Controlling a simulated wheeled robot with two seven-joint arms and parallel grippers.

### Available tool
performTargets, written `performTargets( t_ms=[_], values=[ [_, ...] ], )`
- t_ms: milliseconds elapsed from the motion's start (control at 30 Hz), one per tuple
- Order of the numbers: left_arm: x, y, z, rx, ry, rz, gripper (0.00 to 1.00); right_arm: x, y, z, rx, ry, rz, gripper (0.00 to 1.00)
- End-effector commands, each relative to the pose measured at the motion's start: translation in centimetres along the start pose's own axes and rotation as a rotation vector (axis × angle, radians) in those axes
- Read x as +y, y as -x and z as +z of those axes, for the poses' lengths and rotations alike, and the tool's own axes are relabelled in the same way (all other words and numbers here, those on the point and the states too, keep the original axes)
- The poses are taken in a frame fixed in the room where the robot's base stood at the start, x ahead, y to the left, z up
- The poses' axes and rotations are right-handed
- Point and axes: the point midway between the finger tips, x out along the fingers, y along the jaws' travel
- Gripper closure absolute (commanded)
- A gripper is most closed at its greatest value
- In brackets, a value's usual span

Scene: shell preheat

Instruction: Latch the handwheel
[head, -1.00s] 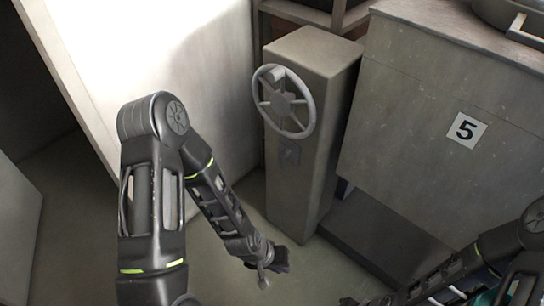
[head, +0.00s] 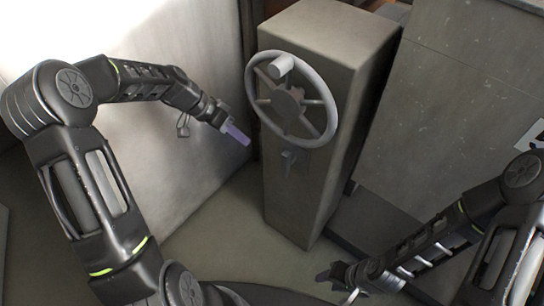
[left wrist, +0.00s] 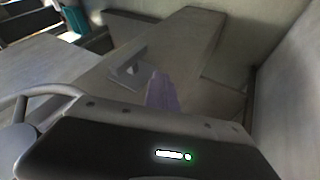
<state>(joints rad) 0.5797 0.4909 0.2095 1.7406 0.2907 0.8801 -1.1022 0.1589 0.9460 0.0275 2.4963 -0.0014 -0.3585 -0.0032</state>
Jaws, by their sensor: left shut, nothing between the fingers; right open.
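The grey handwheel (head: 291,99) is on the front of a tall grey pedestal (head: 300,200), with its knob (head: 281,66) near the top of the rim. A curved rim, seemingly the wheel, shows at that view's left edge. My right gripper (head: 330,277) is open, low, near the pedestal's foot.
A pale wall panel (head: 190,50) stands behind my left arm. A large grey cabinet (head: 460,100) stands right of the pedestal, with a low plinth (head: 375,225) between them. Open floor (head: 225,220) lies left of the pedestal's foot.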

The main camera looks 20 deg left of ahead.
Motion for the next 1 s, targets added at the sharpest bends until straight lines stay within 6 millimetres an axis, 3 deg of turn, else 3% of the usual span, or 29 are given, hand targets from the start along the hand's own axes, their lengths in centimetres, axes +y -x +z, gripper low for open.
performTargets(
  t_ms=[367,533,1000],
  values=[
    [0.0,-0.3,0.1,-0.001,-0.001,-0.001,1.00,0.0,0.0,0.0,0.001,0.000,0.000,0.58],
    [0.0,-1.6,0.1,-0.002,0.000,0.001,1.00,0.0,0.0,0.0,0.001,0.000,0.000,0.58],
    [0.0,-10.2,0.1,-0.003,0.001,0.002,1.00,-0.1,0.2,0.0,0.001,0.000,0.000,0.58]
  ],
)
